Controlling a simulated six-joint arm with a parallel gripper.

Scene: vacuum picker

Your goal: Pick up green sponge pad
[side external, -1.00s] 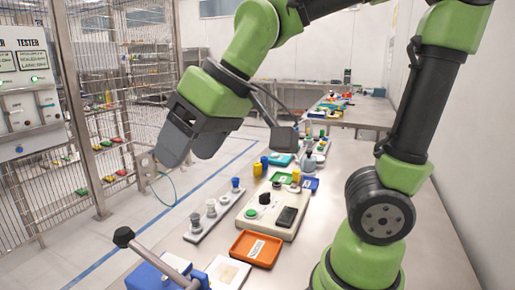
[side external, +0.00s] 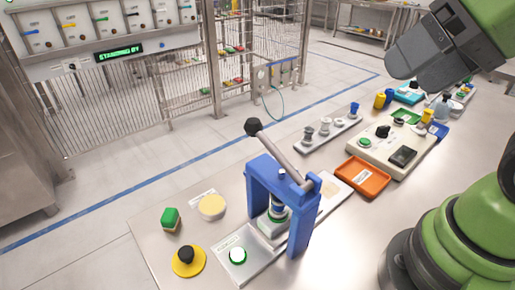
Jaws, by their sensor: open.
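A small green block (side external: 170,215) with a brownish lower part, which looks like the green sponge pad, sits on the near left part of the metal table. My gripper (side external: 408,77) is open and empty at the upper right, high above the table. It is far from the green block, with the blue press between them in the picture. Nothing covers the green block.
A blue lever press (side external: 274,172) stands right of the block. A cream disc (side external: 212,206) and a yellow disc with a black knob (side external: 188,260) lie beside the block. An orange tray (side external: 362,179) and a control box (side external: 390,150) stand farther back.

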